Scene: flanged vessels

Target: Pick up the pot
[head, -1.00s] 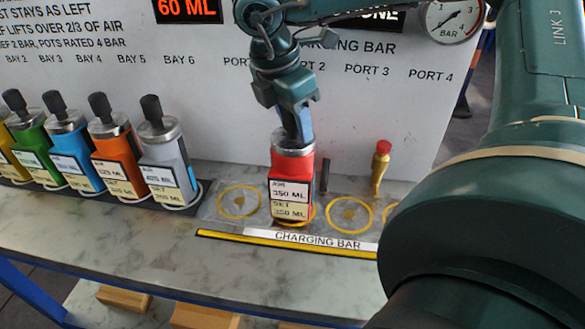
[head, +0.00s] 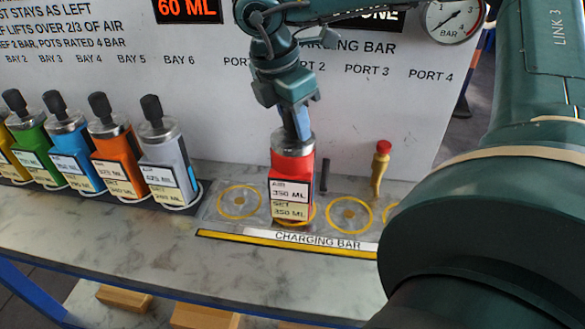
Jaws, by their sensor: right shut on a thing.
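A red pot (head: 292,178) with a silver top stands upright at the second ring of the charging bar (head: 225,236). Its labels read AIR 350 ML and SET 350 ML. My right gripper (head: 298,125) comes down from above and is shut on the pot's top; its fingers and the pot's neck partly hide each other. I cannot tell whether the pot's base touches the bar. My left gripper is not in view.
Several pots in yellow, green, blue, orange and grey (head: 168,165) stand in a rack at the left. Empty yellow rings (head: 239,202) flank the red pot. A brass valve with a red cap (head: 381,168) stands to its right. A pressure gauge (head: 453,18) hangs on the back panel.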

